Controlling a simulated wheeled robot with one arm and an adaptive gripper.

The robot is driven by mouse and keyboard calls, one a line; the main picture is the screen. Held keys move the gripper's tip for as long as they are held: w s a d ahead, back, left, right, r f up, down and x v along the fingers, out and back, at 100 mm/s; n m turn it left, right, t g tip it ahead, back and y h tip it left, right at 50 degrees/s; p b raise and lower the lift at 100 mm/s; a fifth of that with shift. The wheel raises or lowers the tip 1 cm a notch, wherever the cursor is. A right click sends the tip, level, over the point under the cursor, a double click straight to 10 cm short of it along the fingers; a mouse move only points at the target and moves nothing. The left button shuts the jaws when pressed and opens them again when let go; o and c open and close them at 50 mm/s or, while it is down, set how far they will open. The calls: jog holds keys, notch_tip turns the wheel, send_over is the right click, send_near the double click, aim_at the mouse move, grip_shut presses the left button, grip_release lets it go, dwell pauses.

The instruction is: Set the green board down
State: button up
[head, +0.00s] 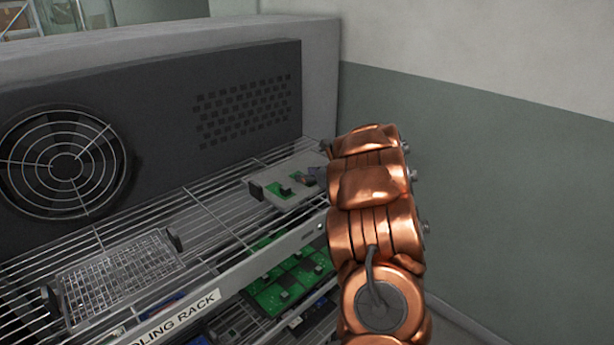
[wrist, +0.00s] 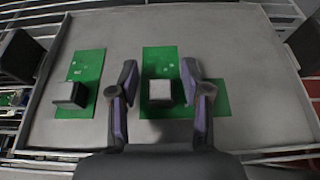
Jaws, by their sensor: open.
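In the wrist view, a green board (wrist: 152,60) with a grey block on it lies on a flat grey tray (wrist: 260,60). My gripper (wrist: 159,78) is open, with one finger on each side of that block. More green shows right of the right finger; I cannot tell if it is the same piece. A second green board (wrist: 88,68), also with a grey block, lies on the tray to the left, apart from the fingers.
An empty wire-mesh tray (head: 118,275) sits on the same shelf to the left. Several green boards (head: 275,290) fill the level below. A dark panel with a fan (head: 66,167) stands behind the rack. A wall (head: 500,180) rises at right.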

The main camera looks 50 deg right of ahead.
jog(key=shift+r, duration=0.2)
jog(key=shift+s, duration=0.2)
jog(key=b+v, duration=0.2)
jog(key=v, duration=0.9)
jog(key=shift+s+a+r+b, duration=0.1)
jog(key=shift+s+r+b, duration=0.05)
jog(key=shift+s+b, duration=0.15)
jog(key=shift+w, duration=0.1)
